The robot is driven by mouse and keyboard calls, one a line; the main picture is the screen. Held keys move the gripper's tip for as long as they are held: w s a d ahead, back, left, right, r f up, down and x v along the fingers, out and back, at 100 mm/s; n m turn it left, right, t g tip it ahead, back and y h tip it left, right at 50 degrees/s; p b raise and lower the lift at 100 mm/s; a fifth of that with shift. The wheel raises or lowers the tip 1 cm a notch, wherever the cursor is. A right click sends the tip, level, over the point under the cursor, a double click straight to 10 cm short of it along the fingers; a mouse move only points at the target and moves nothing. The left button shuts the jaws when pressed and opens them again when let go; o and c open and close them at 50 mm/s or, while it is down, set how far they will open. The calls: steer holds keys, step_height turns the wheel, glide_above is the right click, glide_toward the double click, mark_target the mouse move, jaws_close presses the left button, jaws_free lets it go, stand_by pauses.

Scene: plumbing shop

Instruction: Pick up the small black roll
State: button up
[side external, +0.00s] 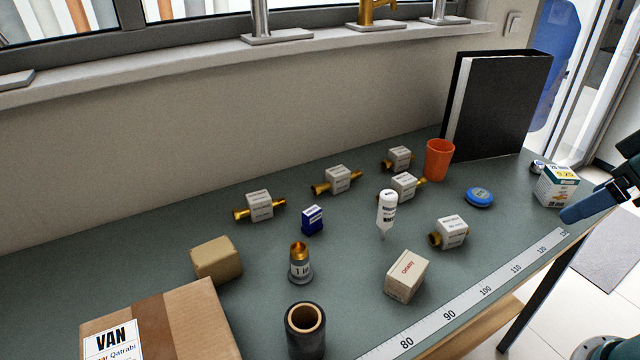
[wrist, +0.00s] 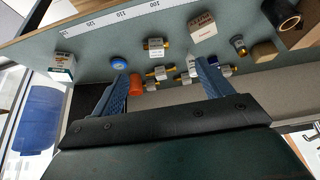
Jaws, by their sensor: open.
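The small black roll (side external: 305,332) stands upright on the green-grey worktop, near the bottom of the side view. It has a brown cardboard core with an open top. The wrist view shows it at the top right (wrist: 288,20). My gripper (side external: 590,205) is at the right edge of the side view, above the far right end of the worktop and well away from the roll. In the wrist view its two blue fingers (wrist: 162,72) are spread apart with nothing held between them.
A cardboard box (side external: 190,325) lies left of the roll, with a brass-topped fitting (side external: 300,263) behind it and a small carton (side external: 407,276) to its right. Several valves, an orange cup (side external: 439,160) and a white bottle (side external: 387,212) stand farther back. A black binder (side external: 497,105) stands near the wall.

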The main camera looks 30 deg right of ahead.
steer(key=n+g+y, duration=0.2)
steer(key=n+y, duration=0.3)
steer(key=n, duration=0.6)
glide_above(316, 313)
steer(key=s+d, duration=0.3)
steer(key=s, duration=0.1)
step_height(316, 313, down, 10)
steer(key=shift+r, duration=0.25)
steer(key=shift+f+y, duration=0.1)
steer(key=shift+y, duration=0.2)
steer(key=shift+x, duration=4.15)
steer(key=shift+f, duration=0.1)
steer(key=shift+x, duration=2.55)
